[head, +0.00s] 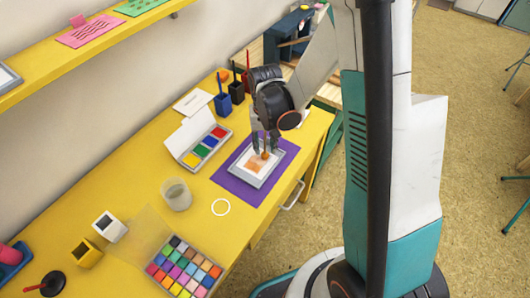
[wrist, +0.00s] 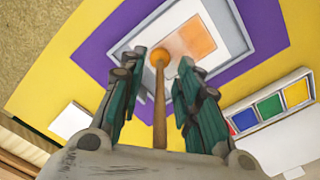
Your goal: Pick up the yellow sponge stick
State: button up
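My gripper (head: 266,147) points down over a framed paper with an orange square (head: 256,165) on a purple mat (head: 231,183). A wooden stick (wrist: 159,110) with an orange round sponge end (wrist: 158,55) lies along the gripper's axis, between the fingers. Its sponge end (head: 264,155) shows over the paper in the head view; contact with the paper is unclear. My gripper (wrist: 161,58) looks open, with gaps on both sides of the stick. I see no clearly yellow sponge stick.
An inkpad box (head: 203,147) has several colours. Blue (head: 222,105) and black (head: 237,93) holders stand behind it.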

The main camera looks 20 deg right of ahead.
jog(key=shift+f, duration=0.1)
grip_shut()
dwell(0.6)
